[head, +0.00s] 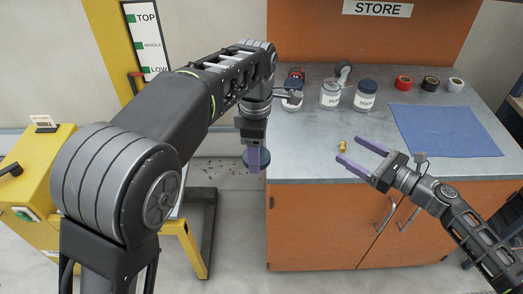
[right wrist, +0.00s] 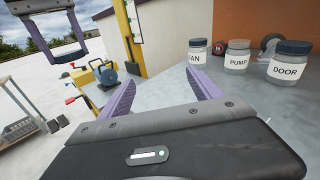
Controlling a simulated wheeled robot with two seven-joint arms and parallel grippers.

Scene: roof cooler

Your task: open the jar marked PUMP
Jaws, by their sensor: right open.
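The jar marked PUMP (head: 330,95) stands upright on the grey counter, between the other jars. In the head view its top looks clear, with no dark lid like its neighbours'. It also shows in the right wrist view (right wrist: 237,62). My left gripper (head: 254,160) points down left of the counter's edge. A dark round lid (head: 263,161) is at its fingertips, seemingly gripped; it looks edge-on between the fingers in the right wrist view. My right gripper (head: 354,154) is open and empty over the front of the counter, well short of the jars.
The FAN jar (right wrist: 197,52) and DOOR jar (head: 366,96) have dark lids. A small brass piece (head: 343,145) lies near my right fingertips. A blue mat (head: 445,132) and red, black and white rolls (head: 430,83) are on the right. The counter's middle is clear.

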